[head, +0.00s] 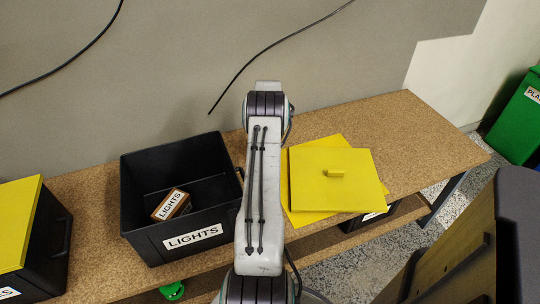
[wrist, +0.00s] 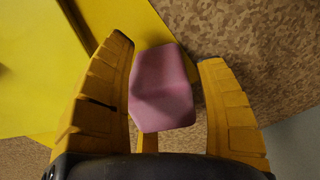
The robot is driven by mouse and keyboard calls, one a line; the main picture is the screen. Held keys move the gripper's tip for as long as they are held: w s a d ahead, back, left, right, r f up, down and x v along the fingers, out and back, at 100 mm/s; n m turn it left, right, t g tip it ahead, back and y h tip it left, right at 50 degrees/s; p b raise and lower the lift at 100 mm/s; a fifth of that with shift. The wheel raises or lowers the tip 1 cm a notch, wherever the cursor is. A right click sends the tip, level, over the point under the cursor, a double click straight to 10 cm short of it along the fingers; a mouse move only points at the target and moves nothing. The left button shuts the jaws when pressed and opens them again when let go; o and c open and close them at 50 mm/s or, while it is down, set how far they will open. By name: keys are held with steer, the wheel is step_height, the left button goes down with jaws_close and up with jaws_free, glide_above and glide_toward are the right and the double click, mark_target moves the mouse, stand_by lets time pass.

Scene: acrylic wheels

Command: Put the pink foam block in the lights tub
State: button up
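The lights tub (head: 146,218) is a black open box with a white LIGHTS label on its front, left of my arm in the head view. A small brown box (head: 171,204) with a LIGHTS label lies inside it. The pink foam block (wrist: 162,90) shows in the wrist view, over or on the cork bench beside yellow panels. My gripper (wrist: 170,62) is open, with its yellow fingers on either side of the block. A gap shows at the right finger; the left finger is close to or touching the block. In the head view my arm hides the gripper and block.
Yellow panels (head: 355,178), one with a small handle, lie on the cork bench (head: 420,140) right of my arm. A yellow-lidded black tub (head: 45,250) stands at the far left. Bare bench lies at the right; dark cables hang on the wall.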

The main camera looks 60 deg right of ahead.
steer(key=c, duration=0.5)
steer(key=shift+c, duration=0.4)
steer(key=shift+r, duration=0.15)
